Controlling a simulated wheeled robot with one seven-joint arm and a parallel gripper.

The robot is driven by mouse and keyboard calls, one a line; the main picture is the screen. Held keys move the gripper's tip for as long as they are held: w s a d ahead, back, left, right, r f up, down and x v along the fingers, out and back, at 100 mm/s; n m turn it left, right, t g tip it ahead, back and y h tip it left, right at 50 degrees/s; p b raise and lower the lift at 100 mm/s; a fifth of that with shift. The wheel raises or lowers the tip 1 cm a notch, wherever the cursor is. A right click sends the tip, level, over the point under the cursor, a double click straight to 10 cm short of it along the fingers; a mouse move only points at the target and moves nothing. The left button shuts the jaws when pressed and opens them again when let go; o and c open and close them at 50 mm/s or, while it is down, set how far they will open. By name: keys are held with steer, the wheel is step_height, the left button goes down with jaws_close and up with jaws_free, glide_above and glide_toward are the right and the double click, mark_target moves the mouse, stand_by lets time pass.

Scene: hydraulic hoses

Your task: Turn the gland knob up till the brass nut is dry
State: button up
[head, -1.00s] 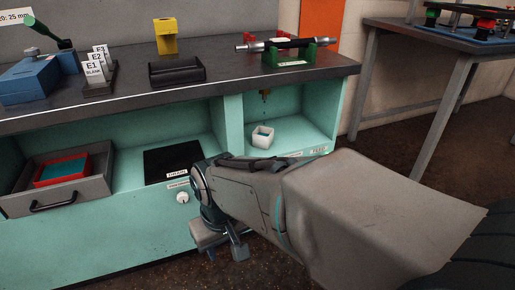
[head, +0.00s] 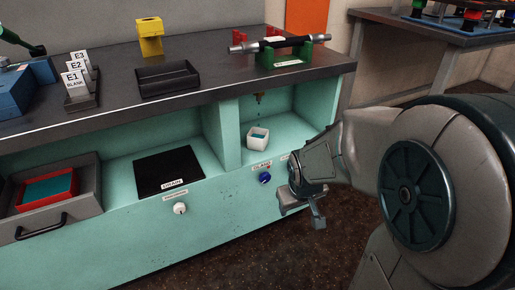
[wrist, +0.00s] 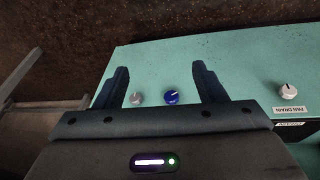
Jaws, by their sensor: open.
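A blue knob (head: 265,178) sits on the green bench front, under a small label that is hard to read. It also shows in the wrist view (wrist: 171,97), between my fingers in the picture, its pointer mark visible. A brass fitting (head: 259,98) hangs in the right alcove; the nut is too small to make out clearly. Drops show below it, above a white cup (head: 257,137) with blue inside. My gripper (head: 304,212) is open and empty, to the right of the blue knob in the head view; its fingers (wrist: 160,78) point at the panel.
A white pan drain knob (head: 180,208) is to the left; another pale knob (wrist: 136,98) is beside the blue one. An open drawer (head: 88,190) with a red tray juts out at left. A hose in a green stand (head: 283,55) lies on the bench top.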

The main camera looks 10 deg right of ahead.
steer(key=w+d+f+n+t+p, duration=0.2)
steer(key=w+d+f+t, duration=0.15)
steer(key=w, duration=0.55)
steer(key=n+t+y+p, duration=0.3)
steer(key=t+y+p, duration=0.4)
steer(key=t+p, duration=0.25)
glide_toward(266, 178)
steer(key=shift+t, duration=0.3)
steer(key=b+x, duration=0.1)
steer(key=x, duration=0.2)
steer(key=b+x, duration=0.1)
steer(key=x, duration=0.5)
steer(key=shift+w+a+f+b, duration=0.15)
steer(key=shift+a+f+b, duration=0.05)
steer(key=shift+f+b, duration=0.2)
steer(key=shift+r, duration=0.1)
steer(key=c, duration=1)
